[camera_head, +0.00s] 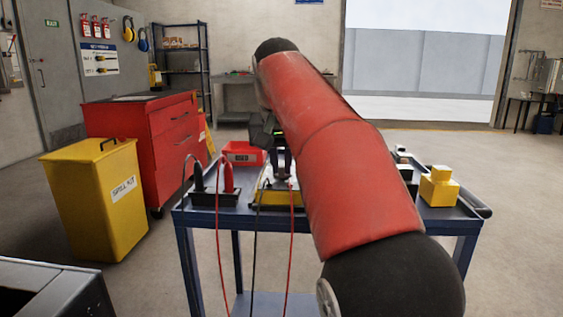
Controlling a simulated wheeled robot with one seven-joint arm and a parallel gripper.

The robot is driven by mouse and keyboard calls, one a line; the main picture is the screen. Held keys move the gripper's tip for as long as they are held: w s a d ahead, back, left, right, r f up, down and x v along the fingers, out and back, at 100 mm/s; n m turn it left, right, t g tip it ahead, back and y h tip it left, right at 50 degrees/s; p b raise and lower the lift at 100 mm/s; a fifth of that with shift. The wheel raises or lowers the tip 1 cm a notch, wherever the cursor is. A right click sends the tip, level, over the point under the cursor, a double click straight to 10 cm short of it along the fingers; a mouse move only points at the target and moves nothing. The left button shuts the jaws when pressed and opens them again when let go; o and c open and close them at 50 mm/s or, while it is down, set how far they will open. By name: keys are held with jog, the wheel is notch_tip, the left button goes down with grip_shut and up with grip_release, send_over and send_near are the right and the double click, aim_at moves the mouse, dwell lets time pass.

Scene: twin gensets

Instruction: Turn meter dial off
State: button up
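A yellow-edged device (277,198), which looks like the meter, lies on the blue cart's top near its front edge. A red and a black lead run down from it over the edge. Its dial cannot be made out; my gripper and arm cover much of its upper part. My gripper (281,168) is dark and small in this view, over the device's far part. Whether it touches the dial, and how far its fingers are apart, I cannot tell. My red arm hides the middle of the cart.
On the cart (335,222) stand a black probe (197,180) and a red probe (228,180) in a holder, a red box (243,153) and a yellow block (438,187). A red tool chest (150,140) and yellow spill-kit bin (95,200) stand left. Floor right is clear.

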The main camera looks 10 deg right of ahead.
grip_shut()
